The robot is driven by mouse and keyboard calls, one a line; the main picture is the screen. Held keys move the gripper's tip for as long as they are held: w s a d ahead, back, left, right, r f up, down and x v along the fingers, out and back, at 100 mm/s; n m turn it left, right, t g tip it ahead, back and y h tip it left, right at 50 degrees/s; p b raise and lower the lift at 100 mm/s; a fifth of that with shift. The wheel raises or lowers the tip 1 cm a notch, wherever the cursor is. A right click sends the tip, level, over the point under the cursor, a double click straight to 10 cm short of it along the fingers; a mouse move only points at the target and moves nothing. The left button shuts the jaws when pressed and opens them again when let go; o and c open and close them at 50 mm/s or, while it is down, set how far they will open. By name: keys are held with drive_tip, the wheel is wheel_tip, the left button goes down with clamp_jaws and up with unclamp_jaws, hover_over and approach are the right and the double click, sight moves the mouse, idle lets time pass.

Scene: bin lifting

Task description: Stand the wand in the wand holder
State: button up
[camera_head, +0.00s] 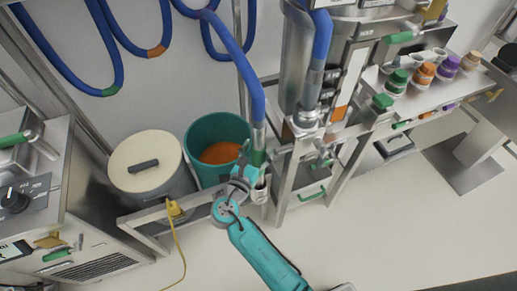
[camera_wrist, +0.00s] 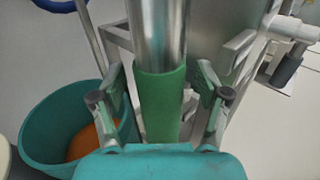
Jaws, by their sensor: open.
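The wand is a metal tube (camera_head: 258,138) with a green grip (camera_head: 258,158), hanging upright below a thick blue hose (camera_head: 240,55). In the wrist view the green grip (camera_wrist: 160,100) stands between the two fingers of my gripper (camera_wrist: 161,82), with a gap on each side. My gripper is open around the grip and does not clamp it. In the head view my gripper (camera_head: 247,172) is beside the grip. A small pale cup-like piece (camera_head: 260,191) sits just below the wand, likely the wand holder. Whether the wand's lower end is inside it is hidden.
A teal bin (camera_head: 200,133) with orange contents stands close left of the wand, and a lidded bin (camera_head: 143,185) is beyond it. A metal frame and steel vessel (camera_head: 303,60) stand close right. A shelf (camera_head: 420,90) holds coloured-cap bottles. The floor in front is open.

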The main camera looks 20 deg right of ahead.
drive_tip(key=v, duration=1.1)
drive_tip(key=shift+s+a, duration=0.25)
drive_tip(key=shift+a, duration=0.05)
drive_tip(key=shift+d, duration=0.1)
drive_tip(key=s+d+f+m+y, duration=0.4)
drive_tip(key=s+d+f+y, duration=0.4)
drive_tip(key=s+f, duration=0.4)
drive_tip(key=s+f+m+g+y, duration=0.1)
drive_tip(key=s+f+m+y, duration=0.15)
drive_tip(key=s+m, duration=0.35)
drive_tip(key=s+r+m+t+y, duration=0.2)
drive_tip(key=s+r+m+t, duration=0.1)
drive_tip(key=s+r+m, duration=1.3)
wheel_tip(320, 180, up, 2)
drive_tip(key=shift+s+d+r+m, duration=0.2)
drive_tip(key=shift+s+m, duration=0.15)
drive_tip(key=shift+m, duration=0.15)
